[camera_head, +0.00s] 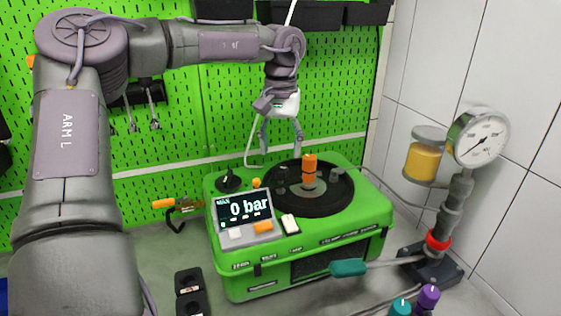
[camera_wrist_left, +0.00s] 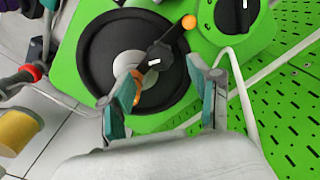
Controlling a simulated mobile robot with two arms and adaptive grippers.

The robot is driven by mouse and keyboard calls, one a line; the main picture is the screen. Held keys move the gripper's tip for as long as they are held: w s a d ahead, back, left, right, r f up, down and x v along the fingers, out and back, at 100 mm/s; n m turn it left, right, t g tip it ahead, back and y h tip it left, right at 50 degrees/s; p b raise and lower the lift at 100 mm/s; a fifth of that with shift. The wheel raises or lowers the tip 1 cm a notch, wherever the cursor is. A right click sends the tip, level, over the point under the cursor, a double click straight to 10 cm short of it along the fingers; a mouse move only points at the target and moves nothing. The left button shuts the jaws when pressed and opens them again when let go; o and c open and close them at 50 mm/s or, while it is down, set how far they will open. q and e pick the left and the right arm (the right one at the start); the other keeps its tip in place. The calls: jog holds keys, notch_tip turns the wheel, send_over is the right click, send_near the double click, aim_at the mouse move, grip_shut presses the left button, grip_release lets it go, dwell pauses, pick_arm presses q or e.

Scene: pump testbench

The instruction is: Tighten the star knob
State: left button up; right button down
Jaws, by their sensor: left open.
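The green pump testbench (camera_head: 300,262) stands on the table with a black round plate (camera_head: 318,207) on top. An orange upright post (camera_head: 309,168) stands at the plate's middle, with small dark knobs around it. In the left wrist view a dark knob with a white mark (camera_wrist_left: 158,56) shows beyond the fingers, near an orange ball (camera_wrist_left: 189,21). I cannot tell for sure which of these is the star knob. My left gripper (camera_head: 281,138) is open and empty above the plate, pointing down. In the left wrist view its fingers (camera_wrist_left: 164,76) are apart and partly hide the orange post.
The display (camera_head: 244,208) on the bench reads 0 bar. A gauge (camera_head: 481,138) with a yellow cup (camera_head: 421,162) stands at the right, with a teal-handled lever (camera_head: 348,268) by the bench front. A green pegboard (camera_head: 170,130) is close behind.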

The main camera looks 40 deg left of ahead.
aim_at(281, 167)
pick_arm(q)
notch_tip(281, 167, up, 7)
jog(key=shift+f, duration=0.1)
dwell(0.7)
